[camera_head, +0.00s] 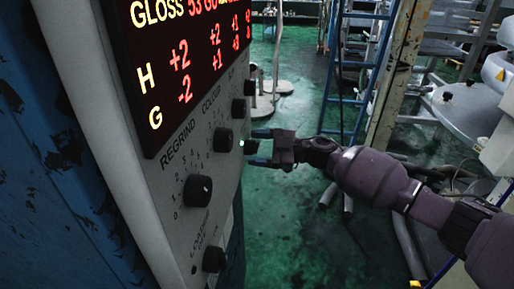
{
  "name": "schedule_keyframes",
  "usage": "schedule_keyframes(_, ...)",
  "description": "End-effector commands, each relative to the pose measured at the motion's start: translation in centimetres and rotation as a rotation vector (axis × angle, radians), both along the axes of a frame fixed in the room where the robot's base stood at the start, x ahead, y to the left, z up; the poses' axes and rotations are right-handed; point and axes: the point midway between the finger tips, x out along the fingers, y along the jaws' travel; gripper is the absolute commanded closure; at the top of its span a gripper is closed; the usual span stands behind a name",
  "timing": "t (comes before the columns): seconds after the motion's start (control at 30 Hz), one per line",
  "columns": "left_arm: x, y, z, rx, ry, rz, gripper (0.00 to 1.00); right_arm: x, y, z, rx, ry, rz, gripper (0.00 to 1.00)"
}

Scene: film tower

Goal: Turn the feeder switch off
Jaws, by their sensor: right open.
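A tilted control panel (172,226) fills the left side of the head view. It carries several black round knobs. The nearest large knob (198,190) sits under the REGRIND lettering, and another knob (222,140) is farther up. A lower black knob (214,259) is beside small lettering that begins with LOAD. I cannot tell which control is the feeder switch. My right gripper (255,147) is open at the panel's right edge, its fingers pointing left. One finger is close to a small green light; I cannot tell whether it touches. My left gripper is not in view.
A lit display (190,60) with red and yellow characters is above the knobs. A blue ladder (350,75) and a yellowish post (397,75) stand behind. Pipes or hoses lie on the green floor (300,220) below my right arm. Metal equipment fills the right.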

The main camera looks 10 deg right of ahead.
Motion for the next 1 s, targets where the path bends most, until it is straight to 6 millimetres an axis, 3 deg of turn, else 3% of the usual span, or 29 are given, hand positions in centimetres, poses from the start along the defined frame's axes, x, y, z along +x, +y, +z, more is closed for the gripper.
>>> schedule_keyframes(0.3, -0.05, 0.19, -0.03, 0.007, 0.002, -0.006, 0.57, 0.09, 0.20, -0.02, -0.001, 0.000, -0.001, 0.33)
schedule_keyframes(0.63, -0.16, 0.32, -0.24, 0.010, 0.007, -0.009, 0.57, 0.09, 0.17, -0.01, -0.001, -0.001, -0.001, 0.81)
schedule_keyframes(1.0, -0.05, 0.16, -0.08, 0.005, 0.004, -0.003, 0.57, 0.09, 0.15, 0.07, -0.027, -0.064, -0.002, 0.81)
